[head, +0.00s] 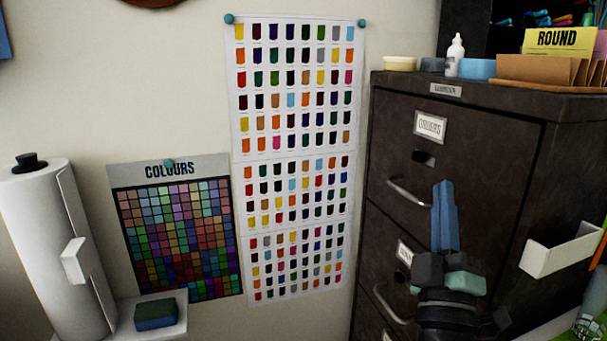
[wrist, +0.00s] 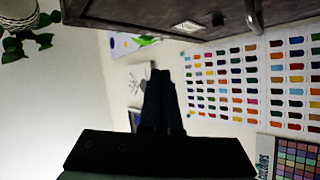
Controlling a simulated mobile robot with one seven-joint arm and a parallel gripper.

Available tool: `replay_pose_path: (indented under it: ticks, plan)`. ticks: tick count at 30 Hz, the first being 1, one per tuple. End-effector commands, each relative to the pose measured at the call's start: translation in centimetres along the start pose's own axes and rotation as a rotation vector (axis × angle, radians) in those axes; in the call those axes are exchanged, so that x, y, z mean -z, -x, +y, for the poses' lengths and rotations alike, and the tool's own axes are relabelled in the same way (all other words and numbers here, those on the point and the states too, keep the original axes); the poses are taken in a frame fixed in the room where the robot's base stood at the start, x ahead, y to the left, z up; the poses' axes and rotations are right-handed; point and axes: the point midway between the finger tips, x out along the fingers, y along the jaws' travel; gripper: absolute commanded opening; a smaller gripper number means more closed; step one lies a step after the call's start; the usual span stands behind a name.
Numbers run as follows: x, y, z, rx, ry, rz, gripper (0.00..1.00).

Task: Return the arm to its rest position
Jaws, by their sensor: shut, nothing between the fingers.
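My gripper (head: 444,188) shows at the lower right of the head view, pointing up in front of the dark filing cabinet (head: 455,118). Its blue fingers are together with nothing between them. In the wrist view the fingers (wrist: 162,80) show dark and closed, pointing at the wall. I cannot tell how far the gripper is from the cabinet face.
Colour charts (head: 295,90) and a COLOURS poster (head: 175,225) hang on the wall. A paper roll (head: 50,250) and a sponge (head: 156,313) are at lower left. A white bin (head: 560,250) sticks out at right. Bottles and trays top the cabinet. A plant (wrist: 30,35) shows in the wrist view.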

Motion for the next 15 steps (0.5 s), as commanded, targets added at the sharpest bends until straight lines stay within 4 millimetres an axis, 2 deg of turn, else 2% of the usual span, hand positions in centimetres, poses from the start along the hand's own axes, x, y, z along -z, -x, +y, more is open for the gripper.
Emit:
replay_pose_path:
  ticks: [1, 3, 6, 11, 15]
  plan:
    - [3.6, -1.0, 2.7, -0.057, -0.115, 0.019, 0.00]
    - [7.8, -1.7, 6.0, -0.107, -0.293, 0.033, 0.00]
    - [13.3, -1.6, 9.7, -0.126, -0.545, 0.066, 0.00]
    - [20.9, 0.3, 13.6, -0.061, -0.874, 0.142, 0.00]
    - [26.7, 3.2, 16.2, 0.046, -1.093, 0.226, 0.00]
